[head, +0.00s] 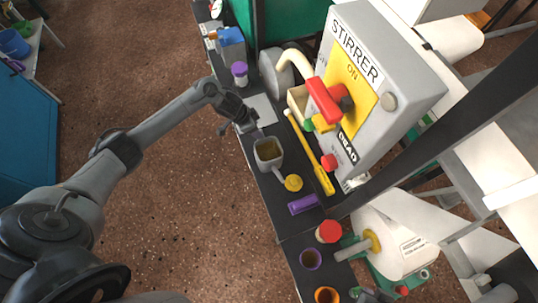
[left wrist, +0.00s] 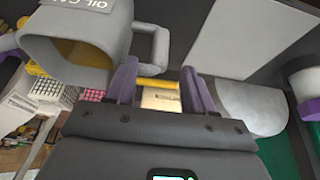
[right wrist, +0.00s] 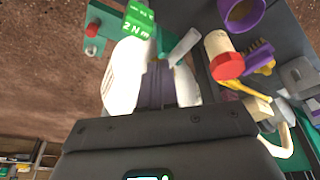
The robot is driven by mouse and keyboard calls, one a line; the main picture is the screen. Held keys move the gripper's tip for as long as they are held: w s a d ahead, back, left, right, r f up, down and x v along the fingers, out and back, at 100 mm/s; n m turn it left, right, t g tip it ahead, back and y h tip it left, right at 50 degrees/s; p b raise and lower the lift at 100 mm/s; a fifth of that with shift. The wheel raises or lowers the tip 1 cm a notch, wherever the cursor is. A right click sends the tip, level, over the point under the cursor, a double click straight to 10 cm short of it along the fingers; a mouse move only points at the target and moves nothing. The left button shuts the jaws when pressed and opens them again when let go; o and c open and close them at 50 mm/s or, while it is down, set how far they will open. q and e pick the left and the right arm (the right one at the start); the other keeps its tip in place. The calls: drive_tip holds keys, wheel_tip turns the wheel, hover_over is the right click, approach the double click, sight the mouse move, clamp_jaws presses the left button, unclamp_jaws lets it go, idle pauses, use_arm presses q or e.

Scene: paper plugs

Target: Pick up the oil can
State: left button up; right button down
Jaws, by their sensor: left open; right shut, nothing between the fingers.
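The oil can (head: 268,148) is a grey open-topped can with a yellowish inside. It stands upright on the dark bench in the head view. In the left wrist view the oil can (left wrist: 85,28) is at the top left, its label partly cut off, with its handle (left wrist: 160,48) towards the fingers. My left gripper (head: 245,122) is beside the can, on its upper-left side in the head view. Its two purple fingers (left wrist: 160,85) are open, with the handle just ahead of the left-hand finger; contact cannot be told. My right gripper (right wrist: 156,85) is shut and empty.
A grey stirrer box (head: 375,75) with a red handle stands right of the can. A yellow tool (head: 312,150), a yellow cap (head: 293,183), a purple block (head: 304,205) and a red-capped jar (head: 329,232) lie close by. A purple-lidded jar (head: 240,74) stands further back.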

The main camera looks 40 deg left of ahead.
use_arm(q)
drive_tip(key=b+x, duration=0.3)
drive_tip(key=x, duration=0.1)
drive_tip(key=shift+s+f+b, duration=0.15)
drive_tip(key=shift+f+b, duration=0.1)
drive_tip(key=shift+b, duration=0.15)
drive_tip(key=shift+w+d+f, duration=0.15)
drive_tip(key=shift+w+f, duration=0.1)
drive_tip(key=shift+f, duration=0.1)
drive_tip(key=shift+s, duration=0.1)
drive_tip(key=shift+c, duration=0.7)
drive_tip(key=shift+r, duration=0.1)
clamp_jaws()
